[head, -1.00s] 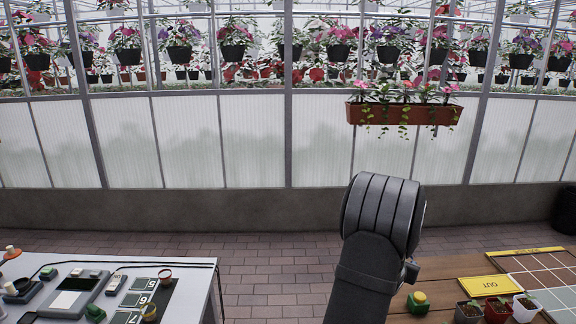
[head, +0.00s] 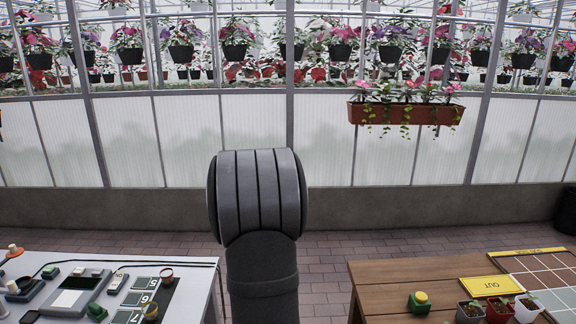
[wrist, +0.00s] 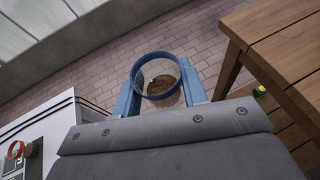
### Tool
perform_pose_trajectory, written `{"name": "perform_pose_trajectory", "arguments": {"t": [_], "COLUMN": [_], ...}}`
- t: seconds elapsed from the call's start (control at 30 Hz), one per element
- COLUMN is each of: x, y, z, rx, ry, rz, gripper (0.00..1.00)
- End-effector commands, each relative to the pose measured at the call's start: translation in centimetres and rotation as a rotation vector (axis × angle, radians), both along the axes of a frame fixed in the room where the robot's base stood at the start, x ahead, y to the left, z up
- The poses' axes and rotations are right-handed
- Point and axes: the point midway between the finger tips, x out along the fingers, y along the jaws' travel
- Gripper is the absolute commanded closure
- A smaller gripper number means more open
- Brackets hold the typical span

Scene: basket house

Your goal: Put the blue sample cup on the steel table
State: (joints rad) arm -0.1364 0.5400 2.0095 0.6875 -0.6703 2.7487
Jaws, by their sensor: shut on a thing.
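The blue sample cup (wrist: 158,57) is in the wrist view, a clear cup with a blue rim and brown soil-like matter inside. My gripper (wrist: 164,84) is shut on it, with a blue finger on each side. The cup is held above the brick floor, in the gap between the two tables. The pale table (head: 203,283), which looks like the steel table, stands at the lower left of the head view and also at the lower left of the wrist view (wrist: 66,118). In the head view my arm hides the gripper and cup.
On the pale table are a grey device (head: 75,295), numbered green cards (head: 140,299) and small cups (head: 166,276). A flower planter (head: 405,113) hangs behind.

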Motion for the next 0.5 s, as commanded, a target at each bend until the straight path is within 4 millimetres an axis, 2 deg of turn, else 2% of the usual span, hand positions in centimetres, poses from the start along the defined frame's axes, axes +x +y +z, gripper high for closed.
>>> {"name": "perform_pose_trajectory", "arguments": {"t": [0.13, 0.27, 0.37, 0.5], "x": [-0.2, 0.0, 0.7, 2.3], "y": [0.5, -0.1, -1.7, -6.1], "z": [0.0, 0.0, -0.1, -0.3], "rx": [-0.001, 0.001, 0.002, 0.007], "ry": [0.0, 0.0, -0.003, -0.007], "rz": [0.006, -0.001, -0.023, -0.073], "gripper": [0.87, 0.87, 0.87, 0.87]}}
